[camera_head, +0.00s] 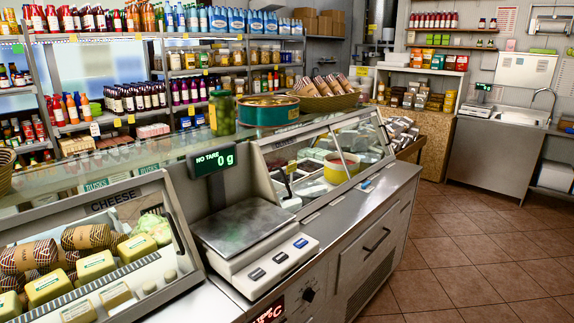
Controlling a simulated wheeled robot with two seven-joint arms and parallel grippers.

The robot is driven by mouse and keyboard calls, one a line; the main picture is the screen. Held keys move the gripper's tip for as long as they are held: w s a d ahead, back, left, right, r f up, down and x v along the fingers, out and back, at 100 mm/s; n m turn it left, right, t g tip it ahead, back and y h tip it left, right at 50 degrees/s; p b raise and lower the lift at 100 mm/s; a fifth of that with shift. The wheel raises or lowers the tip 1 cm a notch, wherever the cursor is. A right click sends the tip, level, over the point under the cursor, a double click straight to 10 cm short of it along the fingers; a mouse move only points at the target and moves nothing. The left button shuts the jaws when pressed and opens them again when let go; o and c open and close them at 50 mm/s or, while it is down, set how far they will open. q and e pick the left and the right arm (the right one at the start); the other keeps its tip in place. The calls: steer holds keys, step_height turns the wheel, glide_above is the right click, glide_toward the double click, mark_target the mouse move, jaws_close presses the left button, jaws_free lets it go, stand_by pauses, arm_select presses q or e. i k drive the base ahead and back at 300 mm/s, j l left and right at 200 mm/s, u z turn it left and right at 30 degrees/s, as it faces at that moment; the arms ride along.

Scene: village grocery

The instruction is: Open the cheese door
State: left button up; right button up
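The cheese case (117,200) is at the lower left, with a "CHEESE" label on its upper frame. Its sloped front door has a grey frame (183,246) along the right side and looks shut, though clear glass is hard to make out. Behind it lie yellow cheese blocks (96,265), brown netted rolls (88,237) and a pale green item (152,228). The left part of the case is cut off by the picture edge. Neither of my grippers is in view.
A jar (222,112) and a round tin (267,110) stand on top. Tiled floor (470,250) at right is clear.

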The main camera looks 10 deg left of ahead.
mark_target(8, 236)
steer(key=u, duration=1.45)
